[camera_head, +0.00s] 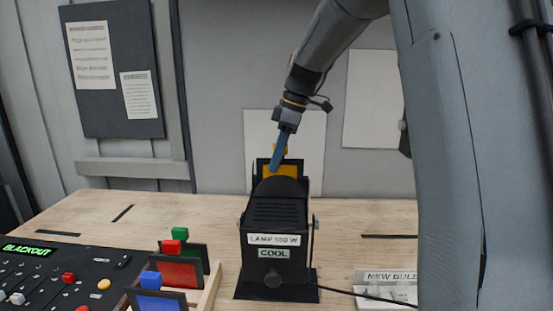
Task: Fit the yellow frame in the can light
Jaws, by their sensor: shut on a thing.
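The can light (277,213) is a black lamp housing on a flat base in the middle of the table, with labels reading "LAMP 500 W" and "COOL" on its back. The yellow frame (285,171) shows just above and behind the housing, within black edges at the light's far end. My gripper (278,152) reaches down from above and is shut on the yellow frame at its top. The lower part of the frame is hidden behind the housing, so I cannot tell how deep it sits in the holder.
A wooden rack (207,290) at the front left holds red, green and blue frames. A control desk (60,275) with a lit "BLACKOUT" sign stands left of it. A "NEW BULB" tray (372,292) and a cable lie at the right. The table behind is mostly clear.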

